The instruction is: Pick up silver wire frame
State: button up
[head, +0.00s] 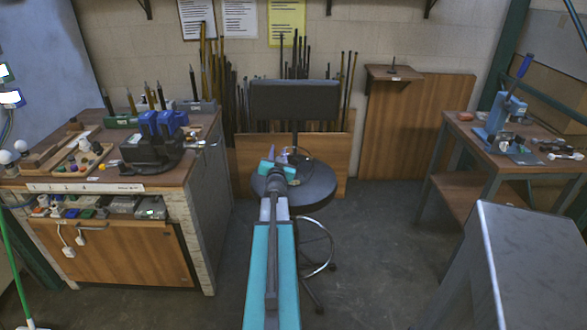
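A small, thin wire-like thing (303,155) shows above the dark round seat of a stool (318,188) in the head view. It may be the silver wire frame, but it is too small to make out clearly. My gripper (277,167), with teal parts, is over the left part of the seat, just left of and in front of the wire-like thing. My arm hides part of the seat. I cannot tell whether the fingers are open or shut, or whether they touch anything.
A table (500,135) with a blue press stands right. A grey metal box (530,265) is at the front right. The stool's backrest (294,98) rises behind the seat. The floor (385,240) right of the stool is clear.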

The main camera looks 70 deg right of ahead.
dwell(0.5)
grip_shut()
